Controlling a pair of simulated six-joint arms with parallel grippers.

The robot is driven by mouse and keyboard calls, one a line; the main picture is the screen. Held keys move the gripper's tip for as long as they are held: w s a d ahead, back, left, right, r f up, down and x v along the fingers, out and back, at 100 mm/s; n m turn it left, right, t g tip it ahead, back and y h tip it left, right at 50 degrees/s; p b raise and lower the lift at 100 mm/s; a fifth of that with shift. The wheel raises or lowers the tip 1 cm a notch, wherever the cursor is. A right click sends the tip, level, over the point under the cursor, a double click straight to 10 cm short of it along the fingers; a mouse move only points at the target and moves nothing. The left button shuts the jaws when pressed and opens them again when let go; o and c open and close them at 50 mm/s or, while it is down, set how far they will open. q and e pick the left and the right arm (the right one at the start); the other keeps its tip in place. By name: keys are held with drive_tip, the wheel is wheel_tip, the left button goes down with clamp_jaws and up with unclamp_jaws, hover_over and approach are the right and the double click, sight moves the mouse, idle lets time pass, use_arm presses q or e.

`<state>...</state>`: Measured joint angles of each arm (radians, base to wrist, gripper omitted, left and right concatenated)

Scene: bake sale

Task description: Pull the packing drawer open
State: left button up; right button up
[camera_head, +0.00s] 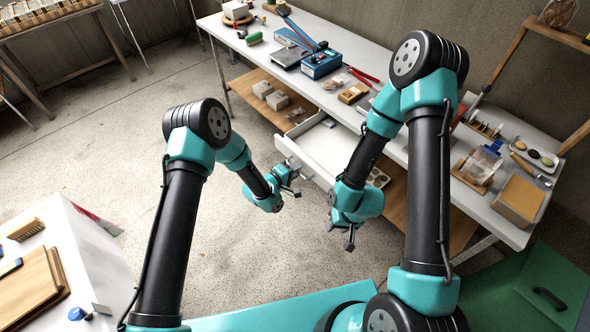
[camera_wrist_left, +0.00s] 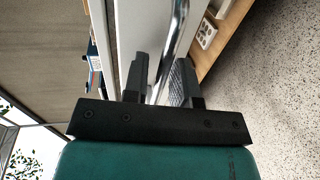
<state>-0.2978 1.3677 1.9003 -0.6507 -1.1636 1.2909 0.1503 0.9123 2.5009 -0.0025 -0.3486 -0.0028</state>
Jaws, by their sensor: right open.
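The white packing drawer (camera_head: 318,150) sits under the long worktable and is partly pulled out, with its inside in view. My left gripper (camera_head: 291,181) is at the drawer's front. The white drawer front (camera_wrist_left: 136,30) is beside the fingers. My right gripper (camera_head: 341,237) is open and empty, in front of the table, lower and to the right. My right arm hides part of the drawer.
The worktable (camera_head: 408,152) holds blue boxes (camera_head: 322,63), a tan box (camera_head: 518,199) and several small goods. A wooden lower shelf (camera_head: 262,84) carries small packages. A white table (camera_head: 88,255) with boards stands at left. The floor between is clear.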

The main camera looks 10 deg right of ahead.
use_arm(q)
drive_tip(key=shift+o, duration=0.6)
drive_tip(key=v, duration=1.7)
drive_tip(key=shift+s+a, duration=0.15)
drive_tip(key=shift+a, duration=0.1)
drive_tip(key=s+a+f+m+g+y, duration=0.1)
drive_tip(key=s+a+f+y, duration=0.2)
drive_tip(key=a, duration=0.4)
drive_tip(key=s+a+f+m+g+y, duration=0.1)
drive_tip(key=s+a+f+y, duration=0.1)
drive_tip(key=a+y, duration=0.35)
drive_tip(key=s+a+m+g+y, duration=0.1)
drive_tip(key=s+a+g, duration=0.3)
drive_tip(key=s+a, duration=0.5)
drive_tip(key=shift+s+r+m+g, duration=0.4)
drive_tip(key=shift+s+m, duration=0.2)
drive_tip(key=shift+s, duration=0.65)
